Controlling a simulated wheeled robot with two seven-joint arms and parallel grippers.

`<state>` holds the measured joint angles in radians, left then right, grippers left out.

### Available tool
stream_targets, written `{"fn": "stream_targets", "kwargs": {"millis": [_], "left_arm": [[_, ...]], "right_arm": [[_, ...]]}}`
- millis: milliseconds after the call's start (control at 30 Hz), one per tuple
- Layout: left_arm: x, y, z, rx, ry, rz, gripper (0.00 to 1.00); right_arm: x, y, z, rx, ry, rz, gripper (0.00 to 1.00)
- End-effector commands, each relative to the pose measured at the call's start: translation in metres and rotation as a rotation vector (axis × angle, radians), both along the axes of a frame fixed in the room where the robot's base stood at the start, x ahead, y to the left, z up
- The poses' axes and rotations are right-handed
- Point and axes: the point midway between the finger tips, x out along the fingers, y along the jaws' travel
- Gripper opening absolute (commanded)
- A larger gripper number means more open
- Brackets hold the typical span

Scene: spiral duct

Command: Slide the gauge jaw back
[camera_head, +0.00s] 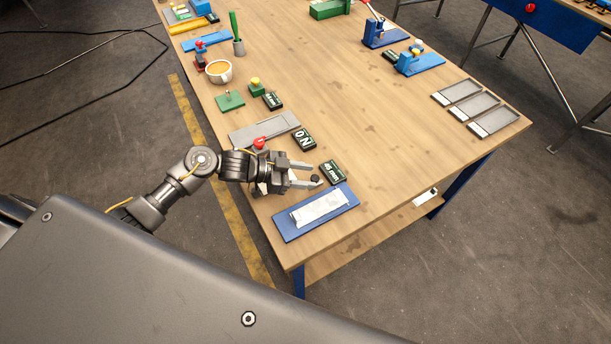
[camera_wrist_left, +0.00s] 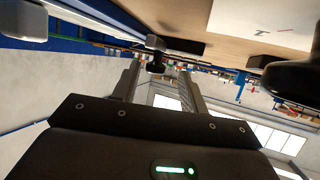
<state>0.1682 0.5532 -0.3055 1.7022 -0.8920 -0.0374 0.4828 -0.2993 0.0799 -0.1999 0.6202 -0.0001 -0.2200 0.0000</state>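My left gripper (camera_head: 313,175) reaches in over the near left part of the table. Its two fingers stand apart. A small black knob-like piece (camera_head: 315,178) shows at the fingertips. In the left wrist view a dark round piece (camera_wrist_left: 155,63) lies between the ends of the two fingers (camera_wrist_left: 158,80); I cannot tell if they touch it. No part is clearly recognisable as the gauge jaw, and the gripper hides some of what is below it. A red knob (camera_head: 260,143) sits just behind the gripper. My right gripper is not in view.
A blue board with a pale plate (camera_head: 338,209) lies in front of the gripper. Black-and-green label blocks (camera_head: 305,139) and a grey tray (camera_head: 251,135) lie close behind. An orange-filled cup (camera_head: 219,72) stands farther back. The wooden table's middle (camera_head: 370,125) is clear.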

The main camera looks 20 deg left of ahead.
Motion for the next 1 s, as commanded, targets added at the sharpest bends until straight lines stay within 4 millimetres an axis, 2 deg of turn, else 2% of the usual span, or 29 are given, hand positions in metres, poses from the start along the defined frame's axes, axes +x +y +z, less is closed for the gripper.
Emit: {"fn": "stream_targets", "kwargs": {"millis": [267, 367, 700, 833, 1000], "left_arm": [[-0.003, 0.003, 0.001, 0.000, 0.000, -0.002, 0.43], [-0.008, 0.014, 0.004, 0.001, 0.000, -0.001, 0.43], [-0.037, 0.068, 0.028, 0.003, 0.001, -0.002, 0.43], [-0.043, 0.081, 0.035, 0.002, 0.001, -0.001, 0.43], [-0.047, 0.088, 0.040, 0.000, 0.001, -0.002, 0.43]], "right_arm": [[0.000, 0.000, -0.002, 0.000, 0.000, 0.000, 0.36], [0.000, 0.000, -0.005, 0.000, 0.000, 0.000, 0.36], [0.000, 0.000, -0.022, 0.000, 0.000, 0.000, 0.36], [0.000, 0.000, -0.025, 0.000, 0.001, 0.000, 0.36], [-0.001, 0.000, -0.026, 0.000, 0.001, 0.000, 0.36]]}}
